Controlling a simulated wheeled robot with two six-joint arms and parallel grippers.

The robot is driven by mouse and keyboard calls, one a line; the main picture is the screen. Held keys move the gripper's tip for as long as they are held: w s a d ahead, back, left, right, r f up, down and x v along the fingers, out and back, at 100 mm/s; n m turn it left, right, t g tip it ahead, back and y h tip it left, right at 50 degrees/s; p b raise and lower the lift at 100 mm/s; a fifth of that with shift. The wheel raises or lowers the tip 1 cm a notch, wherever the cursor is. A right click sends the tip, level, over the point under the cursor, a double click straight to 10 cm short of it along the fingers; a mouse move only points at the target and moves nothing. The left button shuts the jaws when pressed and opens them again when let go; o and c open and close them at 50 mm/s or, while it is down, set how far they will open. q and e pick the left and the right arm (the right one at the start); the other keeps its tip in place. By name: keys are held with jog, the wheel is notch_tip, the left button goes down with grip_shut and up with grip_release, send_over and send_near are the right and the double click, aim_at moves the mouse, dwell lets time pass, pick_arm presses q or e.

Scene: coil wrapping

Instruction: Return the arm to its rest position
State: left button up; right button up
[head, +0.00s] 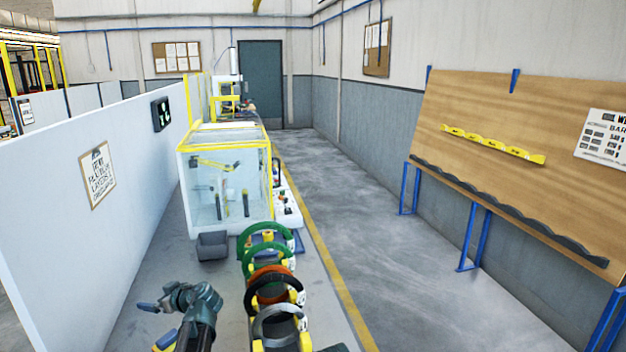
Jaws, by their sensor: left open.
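My left gripper (160,303) shows at the lower left, at the end of my dark arm. It is open with nothing between its fingers. It is held over the floor, to the left of a row of coils and apart from them. The row holds green coils (264,230), an orange-brown coil (268,272), a black coil and a grey coil (280,318), standing upright one behind another. My right gripper is not in this view.
A glass-walled machine with yellow edges (228,135) stands beyond the coils, with a grey bin (212,246) at its front. A white partition (130,170) runs along the left. A slanted wooden board (500,120) stands at the right. The aisle between is clear.

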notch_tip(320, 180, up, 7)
jog(key=p, duration=0.5)
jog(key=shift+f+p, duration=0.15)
jog(key=shift+p, duration=0.2)
